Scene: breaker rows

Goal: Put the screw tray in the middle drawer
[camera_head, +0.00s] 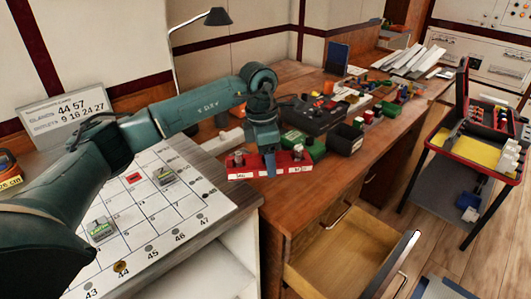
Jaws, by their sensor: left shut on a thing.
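The screw tray (290,162) is a long red tray with white labels on its front and small metal pieces on top. It shows in the head view near the desk's front left corner. My left gripper (268,165) points down and is shut on the tray's middle, hiding part of it. I cannot tell whether the tray touches the desk top. An open drawer (335,252) with a bare wooden floor and a metal handle stands below and to the right of the tray. I cannot tell its level in the desk. My right gripper is not in view.
The wooden desk (230,197) holds a dark device (318,113), a green bin (303,143) and a black bin (345,140) behind the tray. A numbered white board (150,215) lies at left. A red-rimmed cart (470,150) stands at right, with free floor between.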

